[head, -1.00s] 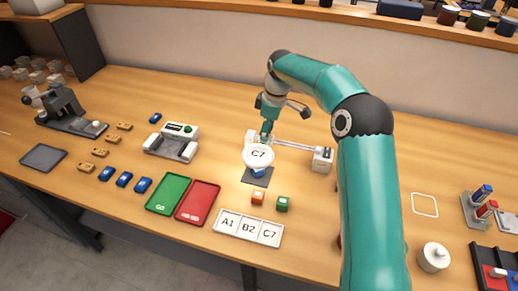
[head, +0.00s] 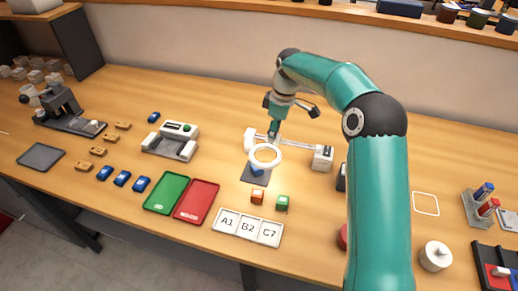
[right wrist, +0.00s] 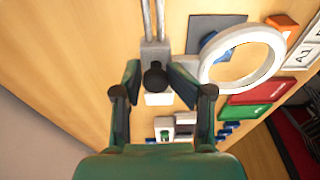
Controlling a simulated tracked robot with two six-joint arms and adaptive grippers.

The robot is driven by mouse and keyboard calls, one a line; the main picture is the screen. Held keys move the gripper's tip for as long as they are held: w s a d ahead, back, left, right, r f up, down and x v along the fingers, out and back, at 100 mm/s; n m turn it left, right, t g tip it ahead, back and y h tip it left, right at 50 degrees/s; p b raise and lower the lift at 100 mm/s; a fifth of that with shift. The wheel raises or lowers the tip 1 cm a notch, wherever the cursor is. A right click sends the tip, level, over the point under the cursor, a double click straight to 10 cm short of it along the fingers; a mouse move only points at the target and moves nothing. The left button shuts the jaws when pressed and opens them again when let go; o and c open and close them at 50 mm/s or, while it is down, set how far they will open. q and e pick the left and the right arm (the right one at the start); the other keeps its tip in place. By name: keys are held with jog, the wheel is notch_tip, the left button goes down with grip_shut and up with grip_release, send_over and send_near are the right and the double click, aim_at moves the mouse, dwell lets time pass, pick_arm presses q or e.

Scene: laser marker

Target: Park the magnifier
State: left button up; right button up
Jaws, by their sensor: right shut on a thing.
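The magnifier has a white ring lens (head: 279,157) on a thin metal arm that runs to a white base block (head: 322,158) at its right. The ring hangs over a blue piece (head: 257,171) on a dark square pad (head: 254,180). My right gripper (head: 272,136) is at the magnifier's arm, just behind the ring. In the right wrist view its fingers (right wrist: 160,95) are shut around the magnifier's dark knob (right wrist: 155,76), with the white ring (right wrist: 235,87) to the right. My left gripper is out of view.
Orange (head: 257,197) and green (head: 282,202) cubes, a label plate (head: 247,229), and green (head: 166,195) and red (head: 197,203) trays lie in front. A white device (head: 170,142) stands left. A square outline (head: 425,204) on the right is empty.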

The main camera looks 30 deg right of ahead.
jog(key=shift+s+d+f+b, duration=0.1)
jog(key=shift+s+d+b, duration=0.55)
jog(key=shift+s+d, duration=1)
jog(key=shift+s+d+f+b, duration=0.1)
jog(key=shift+s+d+b, duration=0.55)
jog(key=shift+s+d, duration=0.95)
jog(key=o, duration=0.6)
jog(key=shift+a, duration=0.15)
jog(key=shift+f, duration=0.1)
notch_tip(320, 180, up, 7)
jog(key=p, duration=0.7)
send_over(301, 145)
jog(key=shift+s, duration=0.2)
